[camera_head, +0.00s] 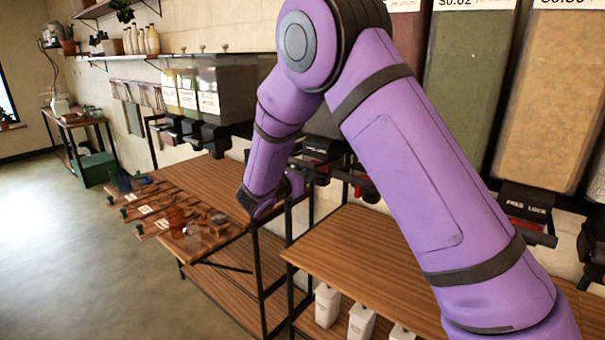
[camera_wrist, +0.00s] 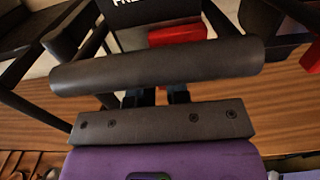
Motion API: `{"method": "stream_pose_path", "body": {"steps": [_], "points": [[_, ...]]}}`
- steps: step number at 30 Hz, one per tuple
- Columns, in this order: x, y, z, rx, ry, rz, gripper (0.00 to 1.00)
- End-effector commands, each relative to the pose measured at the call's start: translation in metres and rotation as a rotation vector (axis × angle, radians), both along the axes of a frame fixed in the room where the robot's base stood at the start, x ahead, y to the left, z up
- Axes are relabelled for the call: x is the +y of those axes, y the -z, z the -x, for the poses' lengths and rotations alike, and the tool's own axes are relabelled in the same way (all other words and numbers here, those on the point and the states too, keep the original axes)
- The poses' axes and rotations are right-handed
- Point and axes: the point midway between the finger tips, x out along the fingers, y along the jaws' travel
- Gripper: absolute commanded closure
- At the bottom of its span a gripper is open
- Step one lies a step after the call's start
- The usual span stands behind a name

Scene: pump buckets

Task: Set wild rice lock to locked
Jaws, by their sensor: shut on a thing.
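In the wrist view, my gripper (camera_wrist: 159,97) reaches with its two dark fingers behind a long dark bar-shaped handle (camera_wrist: 160,70). The bar crosses in front of the fingertips and hides them. A red lock part (camera_wrist: 182,34) shows just beyond the bar, under a black housing (camera_wrist: 138,10) with partly cut-off white lettering that starts "FRE". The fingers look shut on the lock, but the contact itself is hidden. In the head view, my purple arm covers the gripper area, and I cannot read which bin this lock belongs to.
In the head view, more dispensers hang along the wall, one at the right with a "FREE LOCK" housing (camera_head: 525,203). Wooden shelves (camera_head: 370,250) stand below, with white containers (camera_head: 327,304) underneath. Clear floor (camera_head: 60,230) lies at the left.

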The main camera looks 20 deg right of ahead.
Motion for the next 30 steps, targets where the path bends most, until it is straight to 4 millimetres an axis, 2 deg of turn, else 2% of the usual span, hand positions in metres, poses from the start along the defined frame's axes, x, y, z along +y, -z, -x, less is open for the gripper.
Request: {"method": "stream_pose_path", "body": {"steps": [5, 12, 13, 16, 25, 30], "points": [[-0.01, 0.0, 0.016, 0.002, 0.001, 0.001, 1.0], [-0.011, 0.001, 0.017, 0.002, 0.004, 0.0, 1.0], [-0.011, 0.001, 0.017, 0.002, 0.004, 0.0, 0.8], [-0.011, 0.001, 0.017, 0.002, 0.003, 0.001, 0.58], [-0.009, 0.0, 0.017, 0.001, 0.001, 0.001, 0.58], [0.004, 0.0, 0.025, 0.001, -0.002, -0.001, 0.58]]}}
